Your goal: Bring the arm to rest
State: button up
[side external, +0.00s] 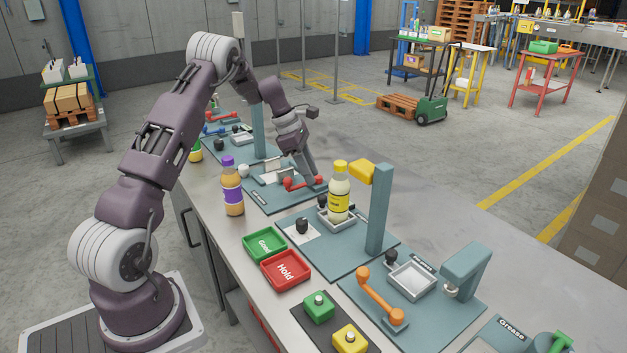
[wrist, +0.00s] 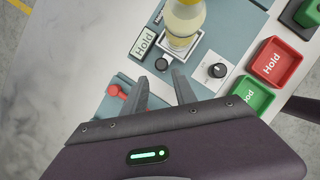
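My arm reaches over the bench, with my gripper (side external: 310,174) low above a teal station plate, close to a red handle (side external: 303,184). In the wrist view my gripper (wrist: 161,80) has its two fingers apart with nothing visible between them. Part of the red handle shows beside the left finger there (wrist: 122,92); I cannot tell whether they touch. A bottle with a yellow cap and pale contents (side external: 339,195) stands upright in a square tray on the neighbouring station, apart from my gripper, and also shows in the wrist view (wrist: 184,18).
A purple-capped bottle (side external: 232,190) stands left of the stations. A green tray (side external: 265,244) and a red "Hold" tray (side external: 286,270) lie in front. A teal post (side external: 378,210) and an orange handle (side external: 378,298) rise nearby.

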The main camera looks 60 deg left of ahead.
jog(key=s+d+r+m+y, duration=0.1)
jog(key=s+d+r+m, duration=0.6)
jog(key=d+r, duration=0.25)
jog(key=s+d+r+m, duration=0.6)
jog(key=d+r+m, duration=0.15)
jog(key=d, duration=0.25)
jog(key=s+d+m, duration=0.3)
jog(key=s+m, duration=0.1)
jog(key=s, duration=0.2)
jog(key=s+d+m+t+y, duration=0.1)
jog(key=s+d+m, duration=0.1)
jog(key=s+m, duration=0.2)
jog(key=s+d+r+m+t+y, duration=0.1)
jog(key=s+d+m, duration=0.2)
jog(key=s, duration=0.6)
jog(key=shift+d+m, duration=0.3)
jog(key=shift+m, duration=0.45)
jog(key=shift+o, duration=0.5)
